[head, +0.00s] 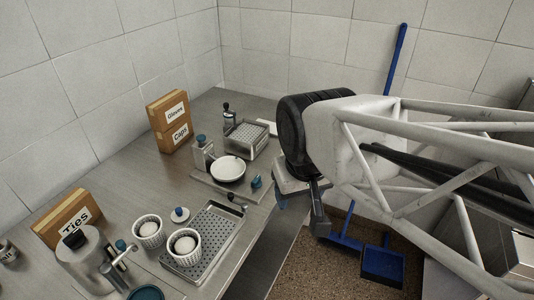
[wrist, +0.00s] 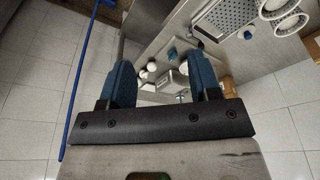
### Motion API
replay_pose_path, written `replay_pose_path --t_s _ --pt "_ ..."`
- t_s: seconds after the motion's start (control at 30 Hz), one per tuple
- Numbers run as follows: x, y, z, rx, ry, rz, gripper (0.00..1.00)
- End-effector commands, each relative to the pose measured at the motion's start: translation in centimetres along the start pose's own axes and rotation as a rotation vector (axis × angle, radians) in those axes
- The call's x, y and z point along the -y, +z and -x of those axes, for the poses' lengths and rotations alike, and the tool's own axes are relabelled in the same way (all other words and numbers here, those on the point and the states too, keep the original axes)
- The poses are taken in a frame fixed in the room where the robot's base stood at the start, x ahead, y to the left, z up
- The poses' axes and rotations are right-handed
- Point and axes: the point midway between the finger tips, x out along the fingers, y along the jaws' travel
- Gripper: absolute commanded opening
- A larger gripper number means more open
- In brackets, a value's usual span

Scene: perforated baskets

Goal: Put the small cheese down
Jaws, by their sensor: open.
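Two white ribbed baskets stand near the front of the steel counter in the head view, one at the left (head: 148,240) and one on the perforated tray (head: 224,232). Each holds a pale round piece (head: 184,245) that looks like cheese; I cannot tell which is the small cheese. The baskets also show at the upper right of the wrist view (wrist: 291,23). My gripper (wrist: 163,80) is open, with its blue fingers apart and nothing held between them. In the head view it is above the counter's right edge, well away from the baskets and partly hidden by my arm.
A white round dish (head: 228,170) stands on a board behind the tray. Labelled boxes (head: 171,122) stand along the left wall, with a Ties box (head: 67,218) nearer. A steel canister (head: 88,262) is beside the baskets. A blue dustpan (head: 382,267) is on the floor.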

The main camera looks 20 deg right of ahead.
Motion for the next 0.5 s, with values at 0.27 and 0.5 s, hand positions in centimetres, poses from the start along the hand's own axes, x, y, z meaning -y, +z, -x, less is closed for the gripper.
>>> replay_pose_path --t_s 0.27,0.5 --pt "-0.1 -0.7 -0.2 0.002 -0.002 -0.017 0.57" --pt "-0.3 -3.8 -1.2 0.011 -0.017 -0.110 0.57"
